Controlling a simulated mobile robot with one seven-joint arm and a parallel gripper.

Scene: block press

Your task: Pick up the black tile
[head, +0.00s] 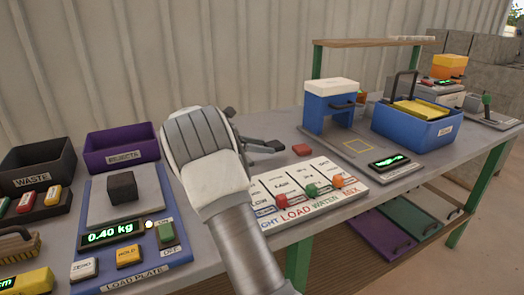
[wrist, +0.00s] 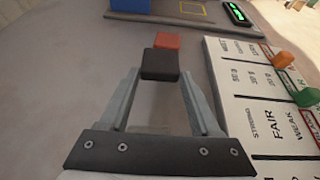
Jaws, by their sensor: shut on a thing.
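The black tile (wrist: 160,66) is between the fingertips of my gripper (wrist: 160,76) in the wrist view. The fingers are shut on it. A red tile (wrist: 167,41) lies just beyond it, partly hidden behind the black tile. In the head view my gripper (head: 276,146) is over the grey table, left of the red tile (head: 302,150). My arm and gripper mostly hide the black tile there. I cannot tell whether the tile is still touching the table.
A white board with sliders (head: 310,190) lies right of my arm. A scale (head: 125,225) with a dark block (head: 122,186) reads 0.40 kg at the left, near black and purple bins (head: 120,148). A blue press (head: 330,108) and blue crate (head: 415,125) stand farther right.

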